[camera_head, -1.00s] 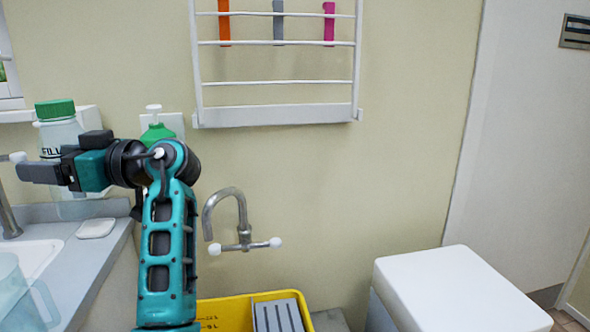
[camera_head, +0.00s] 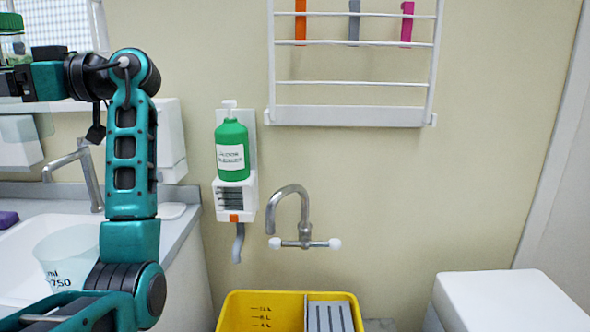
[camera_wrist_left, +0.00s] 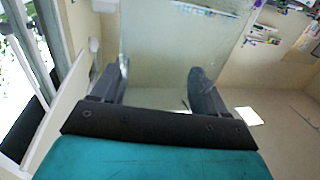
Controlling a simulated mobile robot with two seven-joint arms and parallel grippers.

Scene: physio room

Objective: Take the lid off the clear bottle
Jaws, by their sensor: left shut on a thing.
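The clear bottle with its green lid (camera_head: 11,22) is at the upper left edge of the head view, in front of the window, cut off by the frame. The lid is on the bottle. My left gripper (camera_head: 12,82) is shut on the bottle and holds it up above the counter. In the left wrist view the clear bottle (camera_wrist_left: 165,40) fills the space between the two dark fingers (camera_wrist_left: 160,90); its lid is not visible there. My right gripper is not in view.
A clear measuring jug (camera_head: 68,258) stands at the sink, below my arm. A green pump bottle (camera_head: 232,150) sits in a wall holder. A yellow bin (camera_head: 235,312) and a white-topped box (camera_head: 510,300) stand low at right. A white rack (camera_head: 350,115) hangs on the wall.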

